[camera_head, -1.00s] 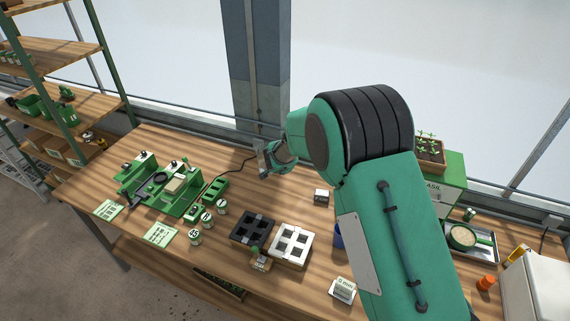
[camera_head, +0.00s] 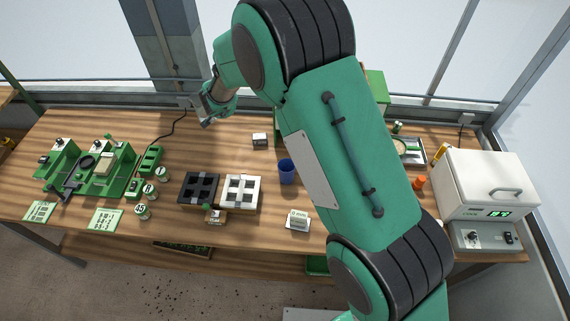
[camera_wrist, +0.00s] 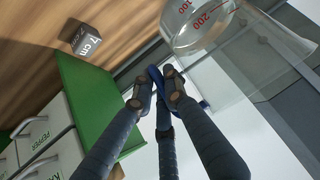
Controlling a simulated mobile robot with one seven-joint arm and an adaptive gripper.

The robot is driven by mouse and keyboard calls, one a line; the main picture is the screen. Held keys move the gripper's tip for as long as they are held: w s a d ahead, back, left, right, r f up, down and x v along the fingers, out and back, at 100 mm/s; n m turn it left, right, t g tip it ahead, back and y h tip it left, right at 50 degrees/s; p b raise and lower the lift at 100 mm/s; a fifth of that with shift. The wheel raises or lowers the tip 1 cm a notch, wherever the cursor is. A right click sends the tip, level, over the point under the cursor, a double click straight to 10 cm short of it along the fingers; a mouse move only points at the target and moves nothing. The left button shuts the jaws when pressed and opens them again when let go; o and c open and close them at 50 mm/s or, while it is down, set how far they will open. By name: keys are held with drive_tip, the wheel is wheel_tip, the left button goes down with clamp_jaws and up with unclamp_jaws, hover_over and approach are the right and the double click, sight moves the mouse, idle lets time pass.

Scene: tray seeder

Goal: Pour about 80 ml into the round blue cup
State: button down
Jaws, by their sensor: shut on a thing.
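The round blue cup (camera_head: 287,172) stands upright on the bench in the head view, just left of my arm. Its inside is too small to read. My gripper (camera_head: 212,101) is above the back of the bench, behind and left of the cup. In the wrist view my gripper (camera_wrist: 157,92) is shut on a blue strip that looks like a handle. A clear measuring jug (camera_wrist: 192,40) with red 100 and 200 marks shows at the upper right there, tilted in the picture. Its join to the strip is partly hidden, and I cannot tell its liquid level.
A small marked block (camera_head: 260,140) stands behind the cup. A black tray (camera_head: 199,188) and a white tray (camera_head: 240,192) lie left of the cup, and a white labelled stand (camera_head: 298,220) in front. A green seeder (camera_head: 100,170) is far left, a white box (camera_head: 485,185) far right.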

drive_tip(key=s+d+r+m+h+b, duration=0.1)
drive_tip(key=d+r, duration=0.4)
drive_tip(key=d, duration=0.8)
drive_tip(key=s+d+r+m+h, duration=0.1)
drive_tip(key=d+r, duration=0.4)
drive_tip(key=d, duration=0.9)
drive_tip(key=s+d+f+m+b, duration=0.1)
drive_tip(key=d+f+m+b, duration=0.15)
drive_tip(key=d, duration=0.85)
drive_tip(key=s+d+f+h+b, duration=0.2)
drive_tip(key=s+d+f+b, duration=0.3)
drive_tip(key=d+f, duration=0.45)
drive_tip(key=s+f+n+y+b, duration=0.1)
drive_tip(key=s+f+n+b, duration=0.1)
drive_tip(key=s+f+b, duration=0.5)
wheel_tip(320, 180, down, 7)
drive_tip(key=b, duration=0.6)
drive_tip(key=shift+s+r+y+b, duration=0.15)
drive_tip(key=shift+y+b, duration=0.15)
